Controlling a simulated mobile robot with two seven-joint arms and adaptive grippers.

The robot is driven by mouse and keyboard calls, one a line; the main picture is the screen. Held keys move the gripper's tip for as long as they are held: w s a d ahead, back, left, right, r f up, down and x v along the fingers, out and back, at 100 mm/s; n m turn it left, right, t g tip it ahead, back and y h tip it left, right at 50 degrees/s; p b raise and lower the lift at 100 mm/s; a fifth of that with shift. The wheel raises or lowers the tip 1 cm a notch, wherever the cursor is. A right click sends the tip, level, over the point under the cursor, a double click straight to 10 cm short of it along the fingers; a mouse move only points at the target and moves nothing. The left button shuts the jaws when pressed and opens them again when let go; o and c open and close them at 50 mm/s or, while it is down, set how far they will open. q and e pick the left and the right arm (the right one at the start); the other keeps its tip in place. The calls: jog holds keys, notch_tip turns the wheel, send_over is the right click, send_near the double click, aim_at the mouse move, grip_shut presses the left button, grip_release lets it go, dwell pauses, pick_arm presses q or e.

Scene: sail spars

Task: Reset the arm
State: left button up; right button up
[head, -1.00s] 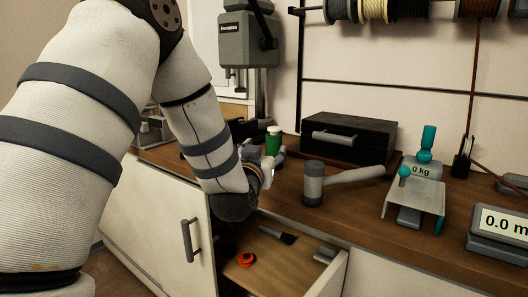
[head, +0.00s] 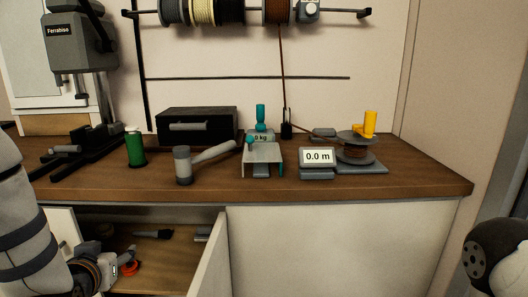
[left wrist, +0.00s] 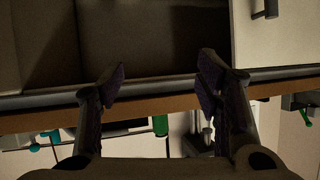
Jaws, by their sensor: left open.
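My left arm comes in at the lower left of the head view, in front of the open cabinet under the counter. My left gripper (head: 122,266) is low by the cabinet opening, mostly hidden behind its own wrist. In the left wrist view my left gripper (left wrist: 158,84) has its two dark fingers spread wide with nothing between them. My right gripper is out of view.
The wooden counter (head: 330,189) holds a green bottle (head: 135,148), a grey mallet (head: 184,166), a black box (head: 196,127), a scale (head: 262,154), a length meter (head: 317,158) and a spool (head: 354,149). An open cabinet door (head: 209,262) stands near my left arm.

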pick_arm(q)
jog(key=s+d+f+m+g+h, duration=0.1)
jog(key=s+d+f+g+h, duration=0.2)
jog(key=s+f, duration=0.55)
jog(key=s+d+f+m+g, duration=0.1)
jog(key=s+d+f+g, duration=0.35)
jog(key=s+f, duration=0.4)
jog(key=s+d+f+g+h, duration=0.1)
jog(key=s+d+f+g, duration=0.2)
jog(key=s, duration=0.6)
jog(key=s+d+f+g, duration=0.3)
jog(key=s, duration=0.7)
jog(key=shift+s+d+f+m+h, duration=0.2)
jog(key=shift+d+f+m+h, duration=0.1)
jog(key=shift+m+h, duration=0.1)
